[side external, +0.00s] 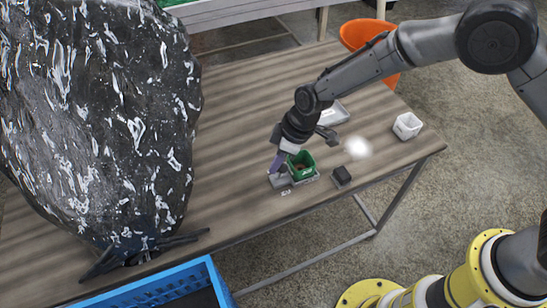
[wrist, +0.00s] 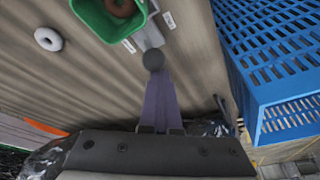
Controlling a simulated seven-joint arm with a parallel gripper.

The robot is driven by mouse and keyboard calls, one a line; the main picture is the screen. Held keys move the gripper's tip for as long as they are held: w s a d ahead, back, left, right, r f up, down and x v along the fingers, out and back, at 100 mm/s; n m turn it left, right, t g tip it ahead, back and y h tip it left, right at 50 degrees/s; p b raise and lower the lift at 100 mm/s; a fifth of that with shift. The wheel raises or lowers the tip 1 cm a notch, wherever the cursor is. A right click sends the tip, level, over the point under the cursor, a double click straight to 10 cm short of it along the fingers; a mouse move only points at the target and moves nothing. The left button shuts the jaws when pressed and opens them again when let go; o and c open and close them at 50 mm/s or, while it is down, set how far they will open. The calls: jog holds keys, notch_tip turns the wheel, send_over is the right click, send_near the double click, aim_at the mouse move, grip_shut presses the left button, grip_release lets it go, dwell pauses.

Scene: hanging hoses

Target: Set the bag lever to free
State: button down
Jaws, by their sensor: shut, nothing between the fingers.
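The lever's round dark grey knob (wrist: 153,60) shows in the wrist view at the tips of my purple fingers, in front of a light grey base (wrist: 147,36). In the side view the grey base (side external: 280,182) sits near the table's front edge, beside a green bin (side external: 301,165). White labels (wrist: 168,20) lie by the base; their words are too small to read. My gripper (side external: 274,170) points down over the base, and its shut fingers (wrist: 158,82) hold nothing. Whether they touch the knob, and which label the lever points to, I cannot tell.
A large black bag (side external: 95,110) stands at the left. A blue crate (wrist: 280,60) is below the table's front edge. The green bin holds a brown ring (wrist: 120,8). A small black block (side external: 342,176) and a white container (side external: 407,126) stand to the right. A white ring (wrist: 48,39) lies apart.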

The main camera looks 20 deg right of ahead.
jog(key=shift+s+f, duration=0.2)
jog(key=shift+s, duration=0.55)
jog(key=shift+w+f, duration=0.1)
dwell(0.3)
